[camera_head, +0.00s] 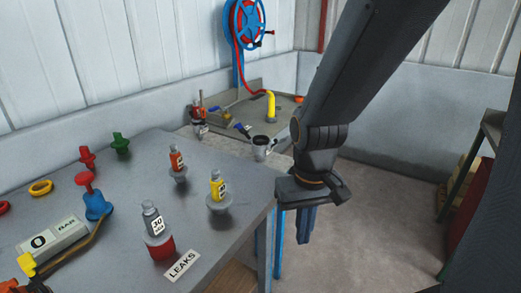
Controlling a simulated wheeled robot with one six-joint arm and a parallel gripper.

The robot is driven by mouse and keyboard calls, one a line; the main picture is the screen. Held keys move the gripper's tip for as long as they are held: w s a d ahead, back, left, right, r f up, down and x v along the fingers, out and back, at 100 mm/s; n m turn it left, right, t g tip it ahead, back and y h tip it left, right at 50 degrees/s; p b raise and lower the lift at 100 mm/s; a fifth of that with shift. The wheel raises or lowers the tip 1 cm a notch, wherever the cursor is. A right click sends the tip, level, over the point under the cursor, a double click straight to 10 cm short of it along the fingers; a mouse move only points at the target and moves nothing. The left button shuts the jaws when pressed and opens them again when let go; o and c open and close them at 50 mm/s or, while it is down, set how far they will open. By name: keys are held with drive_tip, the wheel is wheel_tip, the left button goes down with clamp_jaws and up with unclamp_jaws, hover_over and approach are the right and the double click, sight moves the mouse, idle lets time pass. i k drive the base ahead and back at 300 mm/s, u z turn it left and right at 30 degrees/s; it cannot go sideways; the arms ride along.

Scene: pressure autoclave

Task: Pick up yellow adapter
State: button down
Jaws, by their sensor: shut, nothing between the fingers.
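Several yellow pieces show in the head view, and I cannot tell for sure which one is the adapter. A small yellow piece with a label (217,187) stands upright on a grey disc near the right part of the front table. A yellow fitting (28,263) sits at the front left, by the pressure box. A bent yellow tube (270,105) stands on the back bench. My gripper (305,228) points down beyond the front table's right edge, shut and empty, apart from all of these.
A grey cup (262,149) stands near my arm. Floor at right is open.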

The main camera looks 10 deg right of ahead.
sight(219, 200)
drive_tip(key=z, duration=0.25)
drive_tip(key=k, duration=1.15)
drive_tip(key=u, duration=0.6)
drive_tip(key=i, duration=0.5)
drive_tip(key=z, duration=0.05)
